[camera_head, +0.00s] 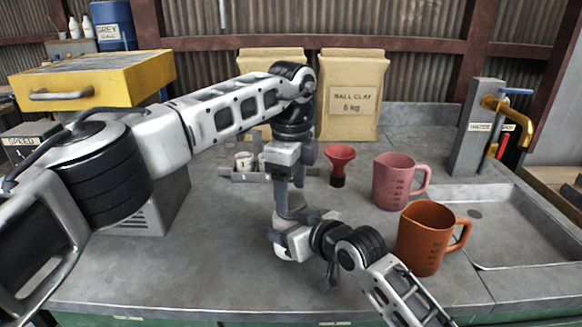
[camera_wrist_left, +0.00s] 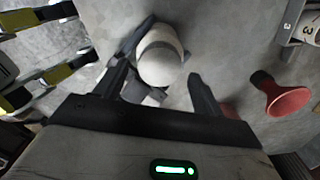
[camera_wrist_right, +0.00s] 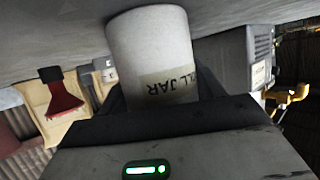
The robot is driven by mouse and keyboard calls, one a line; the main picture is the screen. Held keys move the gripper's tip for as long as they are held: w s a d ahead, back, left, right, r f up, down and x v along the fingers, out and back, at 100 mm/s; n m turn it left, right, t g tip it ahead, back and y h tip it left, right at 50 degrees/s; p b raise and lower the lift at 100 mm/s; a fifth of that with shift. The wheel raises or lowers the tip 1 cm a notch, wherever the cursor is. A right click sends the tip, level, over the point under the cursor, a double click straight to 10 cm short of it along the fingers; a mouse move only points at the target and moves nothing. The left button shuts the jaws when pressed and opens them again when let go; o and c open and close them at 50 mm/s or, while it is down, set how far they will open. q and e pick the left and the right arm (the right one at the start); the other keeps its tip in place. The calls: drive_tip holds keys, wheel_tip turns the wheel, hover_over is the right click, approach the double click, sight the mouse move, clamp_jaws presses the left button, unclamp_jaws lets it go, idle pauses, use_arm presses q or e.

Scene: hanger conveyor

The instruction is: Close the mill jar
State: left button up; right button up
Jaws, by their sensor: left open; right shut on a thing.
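The mill jar (camera_wrist_right: 152,55) is a pale cylinder with a "MILL JAR" label, standing on the grey worktop (camera_head: 225,270). My right gripper (camera_head: 302,222) is shut around its side; in the head view the jar (camera_head: 290,207) is mostly hidden by the grippers. My left gripper (camera_head: 291,181) is open and points down just above the jar. In the left wrist view the jar's rounded pale top (camera_wrist_left: 160,65) lies between and beyond the spread fingers. I cannot tell from these views whether that top is a separate lid.
A red funnel-shaped piece (camera_head: 340,160) stands behind and right of the jar. A pink jug (camera_head: 392,182) and an orange jug (camera_head: 421,240) stand to the right, before the sink (camera_head: 520,225). A small numbered tray (camera_head: 243,174) and clay bags (camera_head: 350,95) are behind.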

use_arm(q)
drive_tip(key=shift+f, duration=1)
drive_tip(key=c, duration=1)
drive_tip(key=m, duration=1.3)
drive_tip(key=o, duration=1.1)
